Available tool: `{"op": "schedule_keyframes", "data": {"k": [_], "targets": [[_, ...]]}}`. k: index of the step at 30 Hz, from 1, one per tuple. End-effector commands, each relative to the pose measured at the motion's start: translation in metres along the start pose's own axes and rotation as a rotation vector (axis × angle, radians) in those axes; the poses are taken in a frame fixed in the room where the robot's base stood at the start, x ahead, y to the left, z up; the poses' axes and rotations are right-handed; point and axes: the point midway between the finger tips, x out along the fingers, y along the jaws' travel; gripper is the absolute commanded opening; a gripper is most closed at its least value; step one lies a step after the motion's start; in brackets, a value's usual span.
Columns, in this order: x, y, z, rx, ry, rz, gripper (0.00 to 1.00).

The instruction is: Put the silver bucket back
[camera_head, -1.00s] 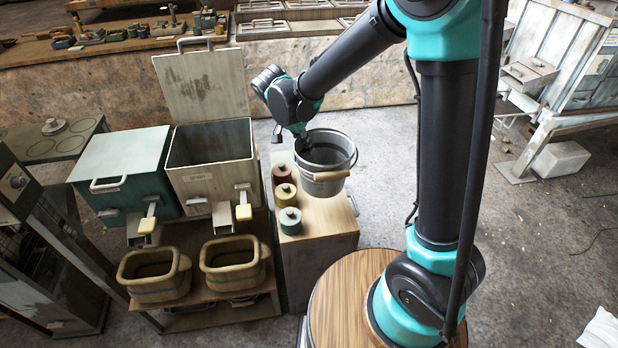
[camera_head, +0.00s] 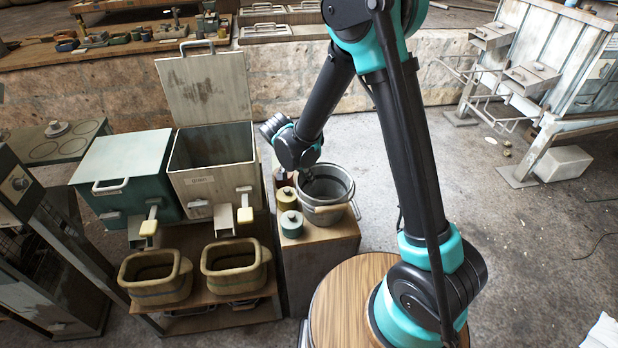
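The silver bucket (camera_head: 322,214) is upright at the right side of the small wooden cabinet top, beside the several small canisters. I cannot tell whether its base touches the top. Its wire handle hangs at the right. My gripper (camera_head: 308,176) is at the bucket's left rear rim, reaching down from the wrist. Its fingertips are small, dark and partly hidden by the rim, so I cannot see whether they are open or shut on it.
Lidded canisters, one green (camera_head: 291,223) and one yellow (camera_head: 287,198), stand close at the bucket's left. The open grain bin (camera_head: 213,184) and closed teal bin (camera_head: 124,177) are further left. Bare floor (camera_head: 420,160) lies to the right.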

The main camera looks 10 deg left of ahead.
Motion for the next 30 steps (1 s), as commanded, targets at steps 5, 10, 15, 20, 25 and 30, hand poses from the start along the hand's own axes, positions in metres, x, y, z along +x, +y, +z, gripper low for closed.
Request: {"op": "schedule_keyframes", "data": {"k": [5, 10, 15, 20, 25, 30], "targets": [[0.000, 0.000, 0.000, 0.000, 0.000, 0.000, 0.00], [0.002, 0.000, 0.001, 0.000, 0.000, 0.000, 0.14], [0.002, 0.000, 0.001, 0.000, 0.000, 0.000, 0.26], [0.002, 0.000, 0.001, 0.000, 0.000, 0.000, 0.26], [-0.004, 0.000, 0.000, -0.001, 0.000, 0.000, 0.26], [-0.029, 0.000, 0.000, -0.003, 0.000, -0.001, 0.26]]}}
